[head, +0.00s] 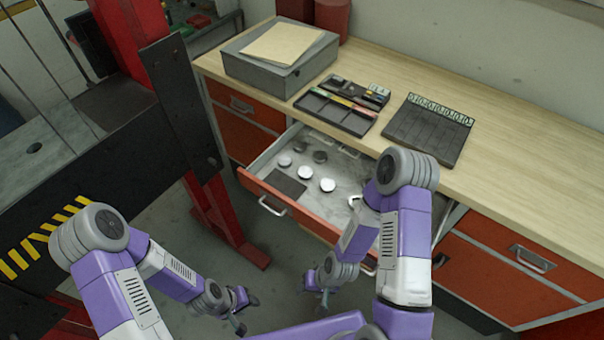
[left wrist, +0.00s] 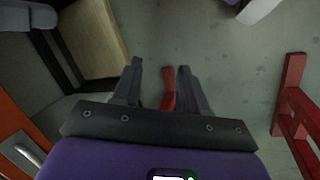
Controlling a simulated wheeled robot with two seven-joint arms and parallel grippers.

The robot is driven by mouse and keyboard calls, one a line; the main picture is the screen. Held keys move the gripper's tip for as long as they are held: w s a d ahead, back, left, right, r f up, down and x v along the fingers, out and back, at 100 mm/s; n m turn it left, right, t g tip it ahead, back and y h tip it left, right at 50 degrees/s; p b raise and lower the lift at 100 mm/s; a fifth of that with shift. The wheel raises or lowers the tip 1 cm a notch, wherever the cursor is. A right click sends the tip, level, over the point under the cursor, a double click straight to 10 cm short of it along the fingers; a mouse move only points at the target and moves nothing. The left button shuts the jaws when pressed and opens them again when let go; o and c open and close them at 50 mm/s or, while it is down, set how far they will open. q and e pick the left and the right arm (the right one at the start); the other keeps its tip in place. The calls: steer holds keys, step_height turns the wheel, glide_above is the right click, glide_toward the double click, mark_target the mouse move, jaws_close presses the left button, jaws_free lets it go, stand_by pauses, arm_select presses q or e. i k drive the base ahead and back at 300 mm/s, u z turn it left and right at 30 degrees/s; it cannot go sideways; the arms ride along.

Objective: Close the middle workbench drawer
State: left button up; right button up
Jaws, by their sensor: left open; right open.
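The middle drawer (head: 300,212) of the workbench is pulled out. Its red front has a silver handle (head: 272,206) at the left, and my right arm hides part of its right side. Inside lie several round discs (head: 327,185) and a dark square. My left gripper (head: 243,310) is open and empty, low over the floor in front of the drawer, apart from it. In the left wrist view its two fingers (left wrist: 160,75) are spread. My right gripper (head: 317,290) is open, in front of the drawer front and apart from the handle, as far as I can see.
The wooden workbench top (head: 500,130) carries a grey box (head: 275,65), a dark organizer tray (head: 340,110) and a black tray (head: 430,130). Closed red drawers flank the open one. A red press frame (head: 205,180) stands at left. Grey floor is free in front.

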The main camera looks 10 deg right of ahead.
mark_target(326, 215)
steer(key=z, duration=1.15)
steer(key=k, duration=0.8)
steer(key=u, duration=0.6)
steer(key=i, duration=0.5)
steer(key=u, duration=0.05)
